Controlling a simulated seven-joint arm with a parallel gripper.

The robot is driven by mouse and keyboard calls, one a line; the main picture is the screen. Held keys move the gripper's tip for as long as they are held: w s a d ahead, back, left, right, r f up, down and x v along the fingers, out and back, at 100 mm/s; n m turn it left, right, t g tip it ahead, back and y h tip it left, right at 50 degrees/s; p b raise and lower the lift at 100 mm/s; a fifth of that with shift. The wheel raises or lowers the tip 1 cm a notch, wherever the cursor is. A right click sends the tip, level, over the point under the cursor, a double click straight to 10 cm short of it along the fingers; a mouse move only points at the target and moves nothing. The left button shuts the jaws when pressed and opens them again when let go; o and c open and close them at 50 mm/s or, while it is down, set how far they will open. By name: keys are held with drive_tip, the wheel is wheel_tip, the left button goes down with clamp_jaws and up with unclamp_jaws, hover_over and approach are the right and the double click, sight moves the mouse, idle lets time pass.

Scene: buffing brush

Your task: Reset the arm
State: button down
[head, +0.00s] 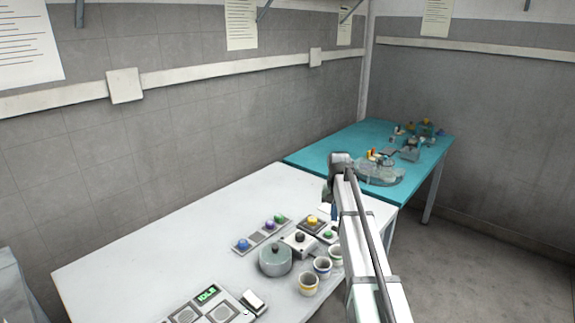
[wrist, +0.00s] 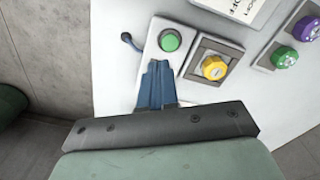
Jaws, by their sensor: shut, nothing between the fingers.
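My gripper (wrist: 156,75) shows in the wrist view as two blue fingers closed together with nothing between them. Its tips are just beside the white box with the green button (wrist: 171,41), and I cannot tell whether they touch it. A yellow knob (wrist: 214,67) on a grey-framed plate is to the right of the fingers. In the head view my gripper (head: 334,211) is a small blue shape mostly hidden by my arm, near the right end of the white table (head: 130,265). The green button (head: 328,234) and yellow knob (head: 312,220) show beside it.
A grey lidded pot (head: 275,260) and several cups (head: 308,284) stand near my arm. A row of coloured knobs (head: 262,232) lies behind the pot. A teal table (head: 330,152) with small items stands beyond. The white table's left part is clear.

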drive_tip(key=s+d+f+m+h, duration=0.1)
drive_tip(key=s+d+f+m, duration=0.3)
drive_tip(key=d, duration=0.5)
drive_tip(key=s+d+f+m, duration=0.2)
drive_tip(key=d+f, duration=0.3)
drive_tip(key=d, duration=0.4)
drive_tip(key=s+d+f+m, duration=0.1)
drive_tip(key=s+d+f, duration=0.3)
drive_tip(key=f, duration=0.4)
drive_tip(key=s+a+f+n+g+y, duration=0.1)
drive_tip(key=s+a+f+n, duration=0.1)
drive_tip(key=s+a+f, duration=0.8)
drive_tip(key=s+a+f+n+g, duration=0.25)
drive_tip(key=s+a+f, duration=0.45)
drive_tip(key=s+f, duration=0.45)
drive_tip(key=s+a+f+n+g, duration=0.1)
drive_tip(key=s+a+f+n, duration=0.1)
drive_tip(key=s, duration=0.7)
drive_tip(key=s+a+f+n+g, duration=0.1)
drive_tip(key=s+a+f, duration=0.3)
drive_tip(key=s, duration=0.5)
drive_tip(key=s+a+f+n+g, duration=0.1)
drive_tip(key=s+a+f+n, duration=0.2)
drive_tip(key=s, duration=0.6)
drive_tip(key=shift+s+a+f, duration=0.2)
drive_tip(key=shift+a+f, duration=0.4)
drive_tip(key=shift+a, duration=0.55)
